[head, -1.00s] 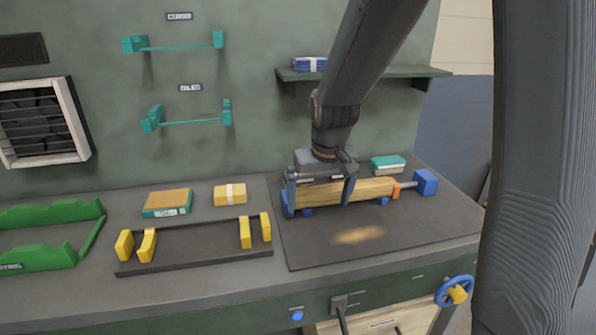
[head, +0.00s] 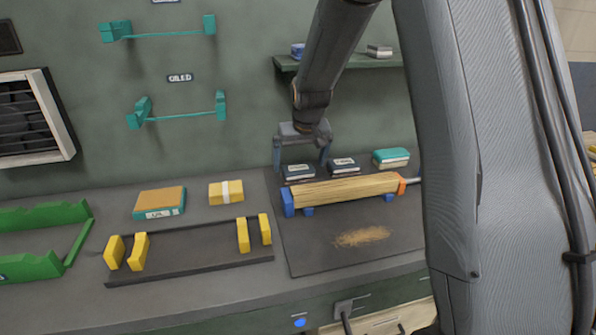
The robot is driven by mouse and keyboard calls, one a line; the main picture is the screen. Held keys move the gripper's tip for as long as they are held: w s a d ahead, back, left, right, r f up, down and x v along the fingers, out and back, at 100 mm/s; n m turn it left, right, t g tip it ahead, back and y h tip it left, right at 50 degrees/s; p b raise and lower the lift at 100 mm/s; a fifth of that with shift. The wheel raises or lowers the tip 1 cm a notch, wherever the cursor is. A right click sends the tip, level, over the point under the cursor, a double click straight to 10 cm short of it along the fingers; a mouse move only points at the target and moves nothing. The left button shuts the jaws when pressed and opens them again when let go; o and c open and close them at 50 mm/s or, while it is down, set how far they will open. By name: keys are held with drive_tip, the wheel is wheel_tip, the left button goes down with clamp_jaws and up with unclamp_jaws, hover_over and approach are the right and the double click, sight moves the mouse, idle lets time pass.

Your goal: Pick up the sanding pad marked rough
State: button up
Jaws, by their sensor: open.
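Two dark blocks with pale labels stand behind the clamped wood, a left one (head: 298,174) and a right one (head: 343,167); their lettering is too small to read. A teal and white block (head: 390,158) sits to their right. An orange-topped teal block (head: 160,203) with a label lies on the left of the bench. I cannot tell which is the sanding pad marked rough. My gripper (head: 301,166) is open and empty, pointing down, its fingers on either side of the left dark block in the picture. Whether it touches the block is unclear.
A wood blank (head: 345,190) in a blue and orange holder lies just in front of the dark blocks. Sawdust (head: 362,237) lies on the dark mat. A yellow block (head: 226,192) and a rack with yellow supports (head: 190,257) are left. A shelf (head: 340,65) hangs behind.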

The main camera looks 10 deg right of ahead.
sight(299, 170)
drive_tip(key=shift+x, duration=0.85)
drive_tip(key=c, duration=1.2)
drive_tip(key=shift+o, duration=0.2)
drive_tip(key=shift+s+r, duration=0.1)
drive_tip(key=shift+r, duration=0.05)
drive_tip(key=shift+s+r+b, duration=0.3)
drive_tip(key=shift+r+b, duration=0.05)
drive_tip(key=shift+r, duration=0.05)
wheel_tip(299, 170, up, 11)
drive_tip(key=b, duration=0.2)
drive_tip(key=s+b, duration=0.3)
drive_tip(key=s, duration=1.6)
drive_tip(key=shift+s+f, duration=0.15)
drive_tip(key=shift+f, duration=0.1)
